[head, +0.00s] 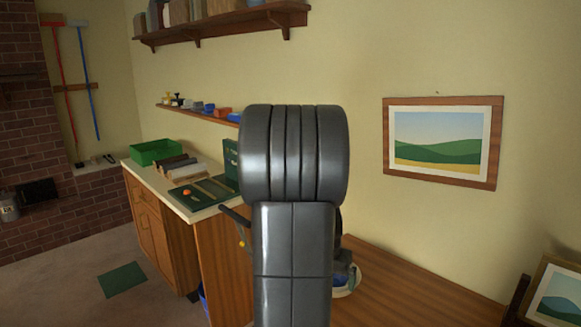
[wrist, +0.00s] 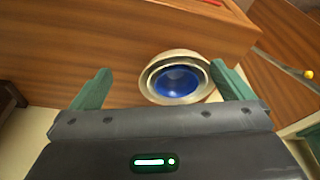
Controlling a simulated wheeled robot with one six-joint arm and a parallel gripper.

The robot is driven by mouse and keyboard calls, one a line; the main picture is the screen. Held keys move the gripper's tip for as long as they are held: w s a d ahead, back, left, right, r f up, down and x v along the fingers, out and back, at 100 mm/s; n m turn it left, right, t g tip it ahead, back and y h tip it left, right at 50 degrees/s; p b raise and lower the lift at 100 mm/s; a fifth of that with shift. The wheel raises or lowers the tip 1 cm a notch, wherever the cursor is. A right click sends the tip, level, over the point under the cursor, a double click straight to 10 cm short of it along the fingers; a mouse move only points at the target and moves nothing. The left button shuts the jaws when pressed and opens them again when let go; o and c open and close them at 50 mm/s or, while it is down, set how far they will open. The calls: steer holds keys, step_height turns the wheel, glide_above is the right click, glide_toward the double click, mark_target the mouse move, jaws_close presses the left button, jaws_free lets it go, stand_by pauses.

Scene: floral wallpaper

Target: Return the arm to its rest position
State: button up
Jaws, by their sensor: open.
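My arm (head: 292,215) stands upright in the middle of the head view, a dark grey link with a rounded top. In the wrist view my gripper (wrist: 160,70) has its two green fingers spread wide apart, with nothing held between them. A round cream bowl with a blue inside (wrist: 178,82) lies beyond the fingers, near the right one. I cannot tell whether the right finger touches it. In the head view the gripper itself is mostly hidden behind the arm.
A wooden desk (head: 415,290) lies right of my arm, with a white rim (head: 349,284) partly hidden beside it. A workbench (head: 160,180) on the left carries a green tray (head: 155,151). A wall shelf (head: 215,25) hangs above; framed pictures (head: 440,142) are at right.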

steer(key=w+a+f+n+y+p, duration=0.1)
steer(key=w+a+f+n+p, duration=0.1)
steer(key=a+f+n+p, duration=0.3)
steer(key=shift+a+f, duration=2.05)
steer(key=shift+f, duration=1.2)
steer(key=shift+s, duration=0.1)
